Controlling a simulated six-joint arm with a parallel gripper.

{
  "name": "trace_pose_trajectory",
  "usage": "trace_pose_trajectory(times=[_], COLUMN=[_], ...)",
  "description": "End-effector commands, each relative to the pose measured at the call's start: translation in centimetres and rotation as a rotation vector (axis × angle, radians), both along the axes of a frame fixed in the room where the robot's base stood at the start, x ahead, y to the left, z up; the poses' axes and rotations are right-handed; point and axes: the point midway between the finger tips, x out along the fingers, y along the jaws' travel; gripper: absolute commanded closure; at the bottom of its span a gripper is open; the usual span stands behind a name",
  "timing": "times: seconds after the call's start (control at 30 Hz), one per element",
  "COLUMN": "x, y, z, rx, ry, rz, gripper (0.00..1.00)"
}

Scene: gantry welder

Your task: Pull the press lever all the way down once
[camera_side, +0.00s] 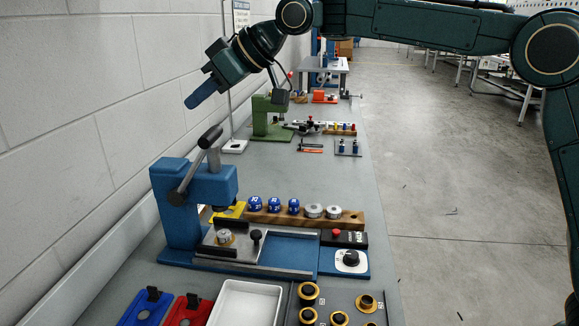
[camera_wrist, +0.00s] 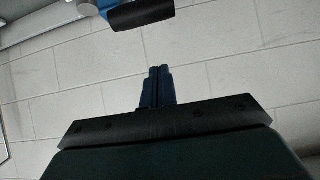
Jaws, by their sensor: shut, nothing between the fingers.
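The blue press (camera_side: 180,215) stands at the left of the bench against the wall. Its lever (camera_side: 190,178) slants up to the right from a pivot on the press's side and ends in a black grip (camera_side: 209,137), so the grip is raised. My gripper (camera_side: 189,104) is above the grip and a little to its left in the side view, apart from it, pointing down to the left.
A wooden rack (camera_side: 330,217) with blue and silver pieces stands right of the press. A white tray (camera_side: 246,303), red and blue plates and brass parts lie in front. A green press (camera_side: 270,118) stands farther back. The block wall (camera_side: 85,110) is close on the left.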

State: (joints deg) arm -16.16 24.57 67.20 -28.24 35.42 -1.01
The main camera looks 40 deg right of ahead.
Motion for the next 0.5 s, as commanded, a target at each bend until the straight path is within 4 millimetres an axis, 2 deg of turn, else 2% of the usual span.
trace_pose_trajectory(times=[0.27,0.5], x=[1.9,1.0], y=[2.0,1.0], z=[-2.1,-2.7], rx=[0.000,-0.001], ry=[0.001,0.000], rz=[0.001,-0.001], gripper=[1.00,1.00])
